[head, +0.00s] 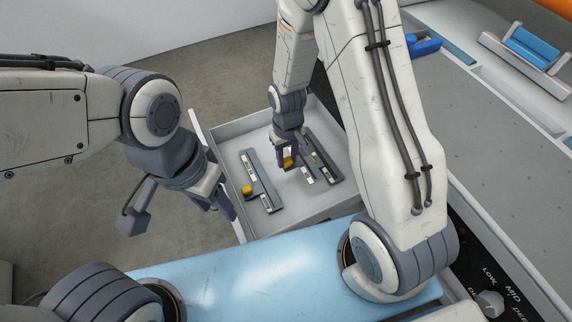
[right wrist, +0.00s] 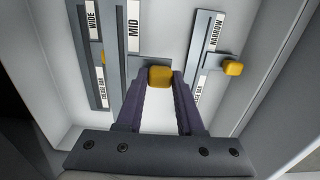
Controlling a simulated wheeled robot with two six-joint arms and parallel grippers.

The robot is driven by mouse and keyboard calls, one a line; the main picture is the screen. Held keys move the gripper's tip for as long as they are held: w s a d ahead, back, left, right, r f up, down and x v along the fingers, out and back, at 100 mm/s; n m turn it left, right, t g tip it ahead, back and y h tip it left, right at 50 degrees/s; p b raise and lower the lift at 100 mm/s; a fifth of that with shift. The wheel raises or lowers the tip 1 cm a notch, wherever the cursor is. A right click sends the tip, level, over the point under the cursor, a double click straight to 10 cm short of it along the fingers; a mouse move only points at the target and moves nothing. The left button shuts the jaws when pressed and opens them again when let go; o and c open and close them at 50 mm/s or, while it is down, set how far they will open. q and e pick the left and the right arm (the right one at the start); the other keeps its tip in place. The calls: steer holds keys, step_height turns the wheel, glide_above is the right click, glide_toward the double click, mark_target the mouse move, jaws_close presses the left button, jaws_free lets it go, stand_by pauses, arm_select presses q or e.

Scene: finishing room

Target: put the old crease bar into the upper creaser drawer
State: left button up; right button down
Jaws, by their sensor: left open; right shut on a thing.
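My right gripper (head: 287,162) is shut on the yellow knob (right wrist: 160,75) of a grey crease bar labelled MID (right wrist: 133,28). That bar is inside the open drawer (head: 290,207), between two other bars; I cannot tell whether it touches the drawer floor. No marking shows which bar is the old one. A bar labelled NARROW (right wrist: 208,60) lies to its right in the right wrist view, and a bar labelled WIDE (right wrist: 98,75) lies to its left. My left gripper (head: 226,207) is open and empty, beside the drawer's left edge in the head view.
A light blue padded surface (head: 240,265) lies in front of the drawer. A grey worktop (head: 480,120) with a blue block (head: 535,46) behind it is at the right. A control panel with a knob (head: 489,303) is at lower right. Open floor lies left.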

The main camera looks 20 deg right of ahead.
steer(key=shift+w+a+f, duration=0.15)
steer(key=shift+w+f, duration=0.05)
steer(key=shift+f+b, duration=0.3)
steer(key=shift+f, duration=1.8)
steer(key=shift+f+b, duration=0.4)
steer(key=shift+f, duration=0.1)
steer(key=c, duration=0.5)
jaws_free()
steer(key=shift+r, duration=0.1)
